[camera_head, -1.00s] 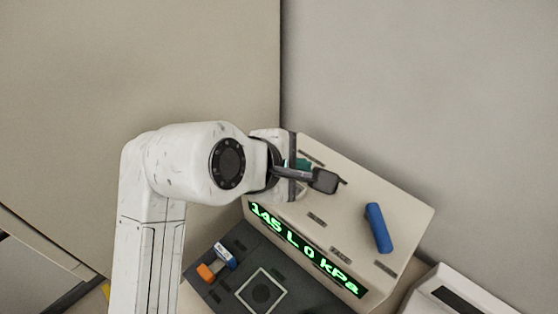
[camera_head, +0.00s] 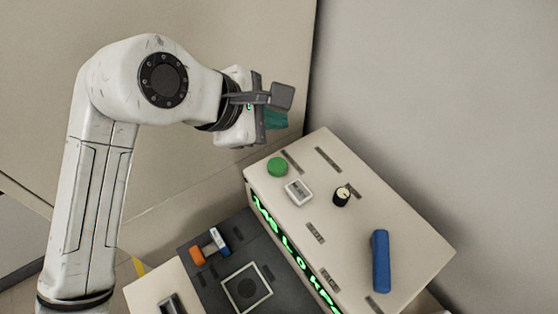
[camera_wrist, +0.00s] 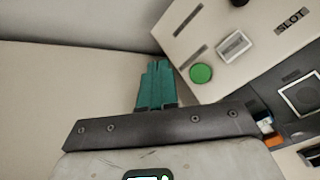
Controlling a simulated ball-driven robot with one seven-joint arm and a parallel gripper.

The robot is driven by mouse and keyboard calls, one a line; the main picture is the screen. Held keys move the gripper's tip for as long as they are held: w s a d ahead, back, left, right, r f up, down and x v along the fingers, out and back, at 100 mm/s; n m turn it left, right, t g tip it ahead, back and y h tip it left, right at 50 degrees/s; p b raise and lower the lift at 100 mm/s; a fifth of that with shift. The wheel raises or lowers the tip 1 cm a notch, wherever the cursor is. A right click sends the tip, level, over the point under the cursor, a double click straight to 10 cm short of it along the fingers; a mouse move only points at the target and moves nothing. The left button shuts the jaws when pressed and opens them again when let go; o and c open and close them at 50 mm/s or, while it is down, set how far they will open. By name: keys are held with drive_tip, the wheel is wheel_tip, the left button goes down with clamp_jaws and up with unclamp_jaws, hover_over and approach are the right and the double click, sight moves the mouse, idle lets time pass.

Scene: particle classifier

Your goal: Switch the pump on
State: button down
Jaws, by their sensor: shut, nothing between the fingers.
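The beige instrument box (camera_head: 350,245) carries a round green button (camera_head: 277,167), a small white rocker-like switch (camera_head: 298,191) and a black knob (camera_head: 341,196) on its top. I cannot read which control is the pump's. The green button (camera_wrist: 200,74) and white switch (camera_wrist: 233,46) also show in the wrist view. My gripper (camera_head: 276,119) has teal fingers, closed together and empty, beyond the box's far left corner. In the wrist view the fingers (camera_wrist: 156,84) lie left of the green button, apart from it.
A blue bar-shaped piece (camera_head: 381,261) stands on the box's top. A green lit display (camera_head: 285,250) runs along its front. A dark panel (camera_head: 215,275) with a white square outline and an orange-and-blue piece (camera_head: 210,248) lies in front. Walls stand behind.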

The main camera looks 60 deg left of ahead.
drive_tip(key=b, duration=0.7)
hover_over(282, 163)
drive_tip(key=s, duration=0.2)
drive_tip(key=shift+d+f, duration=0.1)
drive_tip(key=shift+f, duration=3.05)
drive_tip(key=shift+f+b, duration=0.4)
drive_tip(key=shift+f, duration=0.85)
drive_tip(key=shift+f, duration=0.15)
drive_tip(key=shift+f+p, duration=0.25)
drive_tip(key=shift+p, duration=0.05)
drive_tip(key=shift+f, duration=0.85)
drive_tip(key=shift+r, duration=0.1)
drive_tip(key=shift+r+p, duration=1.2)
drive_tip(key=shift+p, duration=0.15)
wheel_tip(282, 163, up, 5)
drive_tip(key=p, duration=0.5)
drive_tip(key=shift+p, duration=0.35)
